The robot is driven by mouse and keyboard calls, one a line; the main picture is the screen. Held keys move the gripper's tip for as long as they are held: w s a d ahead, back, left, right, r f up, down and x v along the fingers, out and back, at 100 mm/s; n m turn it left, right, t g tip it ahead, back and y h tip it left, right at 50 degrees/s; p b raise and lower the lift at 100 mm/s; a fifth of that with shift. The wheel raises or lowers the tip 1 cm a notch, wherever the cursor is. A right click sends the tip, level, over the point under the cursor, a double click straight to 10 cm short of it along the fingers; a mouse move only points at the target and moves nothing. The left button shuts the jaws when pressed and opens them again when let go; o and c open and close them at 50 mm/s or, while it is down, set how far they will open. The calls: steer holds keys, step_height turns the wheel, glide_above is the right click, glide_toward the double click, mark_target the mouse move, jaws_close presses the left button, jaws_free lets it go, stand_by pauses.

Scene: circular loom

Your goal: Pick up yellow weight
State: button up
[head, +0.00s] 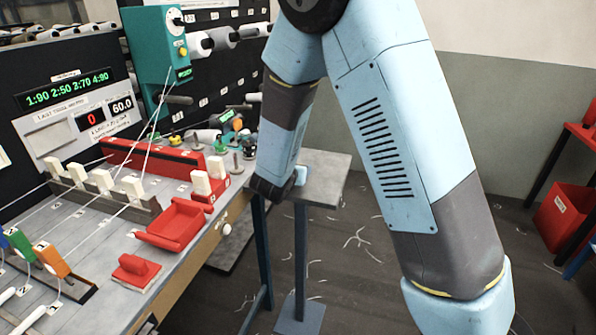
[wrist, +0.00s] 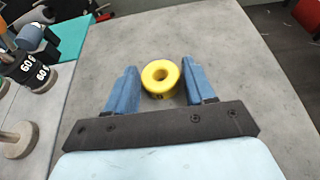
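The yellow weight (wrist: 161,78) is a ring with a central hole and lies on a grey table top (wrist: 240,50) in the wrist view. My gripper (wrist: 158,80) is open, with one blue finger on each side of the weight. Gaps show between the weight and both fingers, so it is not gripped. In the head view my gripper (head: 297,178) is low over the small grey table (head: 330,170), mostly hidden by my arm. The yellow weight cannot be made out there.
A red bin (head: 562,212) is far right.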

steer(key=c, duration=0.7)
steer(key=shift+c, duration=0.2)
steer(key=shift+r, duration=0.1)
steer(key=shift+r, duration=0.25)
step_height(320, 180, up, 2)
steer(key=shift+r, duration=0.1)
steer(key=s+r, duration=1)
steer(key=s, duration=0.4)
steer(key=shift+a, duration=0.25)
